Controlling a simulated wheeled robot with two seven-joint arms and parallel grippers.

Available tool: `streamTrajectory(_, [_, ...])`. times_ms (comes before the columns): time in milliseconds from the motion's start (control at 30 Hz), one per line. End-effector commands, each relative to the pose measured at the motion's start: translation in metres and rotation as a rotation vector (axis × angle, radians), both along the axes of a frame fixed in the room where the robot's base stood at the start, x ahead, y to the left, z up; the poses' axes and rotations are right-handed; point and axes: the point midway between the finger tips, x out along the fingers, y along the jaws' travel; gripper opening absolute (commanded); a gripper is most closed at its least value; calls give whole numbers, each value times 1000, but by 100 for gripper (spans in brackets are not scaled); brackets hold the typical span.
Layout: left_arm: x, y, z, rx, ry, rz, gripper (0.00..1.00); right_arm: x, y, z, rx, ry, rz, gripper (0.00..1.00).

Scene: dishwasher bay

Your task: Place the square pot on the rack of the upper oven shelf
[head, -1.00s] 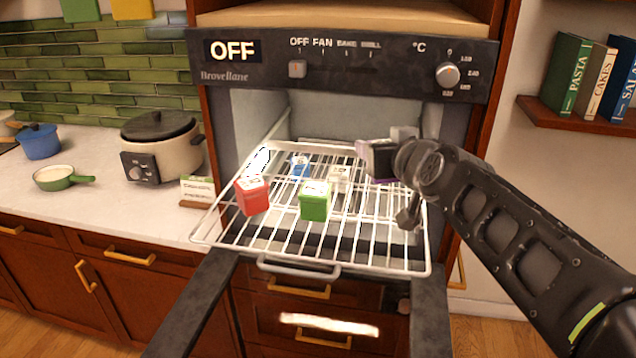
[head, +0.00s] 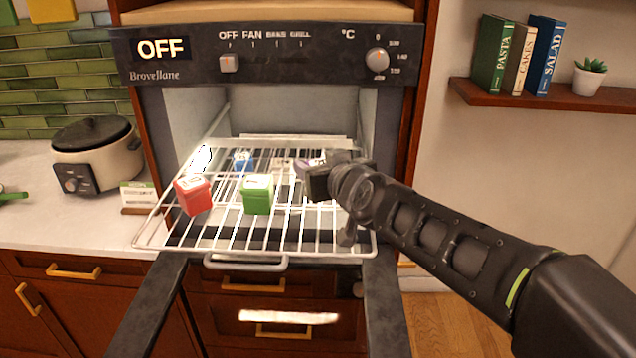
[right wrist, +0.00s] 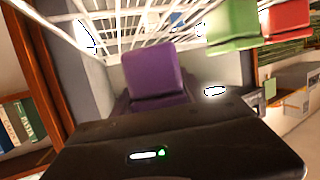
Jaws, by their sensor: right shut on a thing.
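The oven rack (head: 200,235) is pulled out and slopes down toward me under the oven's control panel. My right gripper (head: 312,176) is over the right middle of the rack, shut on a purple square pot (head: 302,164). The gripper hides much of that pot in the head view. In the right wrist view the purple pot (right wrist: 153,72) fills the middle, at the jaws, with rack wires (right wrist: 120,25) behind it. I cannot tell whether it touches the wires. My left gripper is not in view.
A red pot (head: 193,196), a green pot (head: 257,196), a blue pot (head: 243,161) and a pale pot (head: 283,165) are on the rack, left of the gripper. The open oven door's dark arms (head: 150,305) flank the drawers. A rice cooker (head: 95,155) stands on the left counter.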

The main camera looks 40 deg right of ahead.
Motion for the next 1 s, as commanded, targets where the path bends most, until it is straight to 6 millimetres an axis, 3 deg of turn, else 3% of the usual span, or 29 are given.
streamTrajectory(300, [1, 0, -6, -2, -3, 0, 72, 0, 1, -36, 1, 1, 2, 3])
streamTrajectory(700, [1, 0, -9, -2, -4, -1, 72, 0, 0, -41, -1, 0, 0, 3])
streamTrajectory(733, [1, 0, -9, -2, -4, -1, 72, 0, 0, -41, -1, 1, 0, 52])
streamTrajectory(1000, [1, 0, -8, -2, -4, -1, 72, 0, 0, -40, 0, 1, 0, 72])
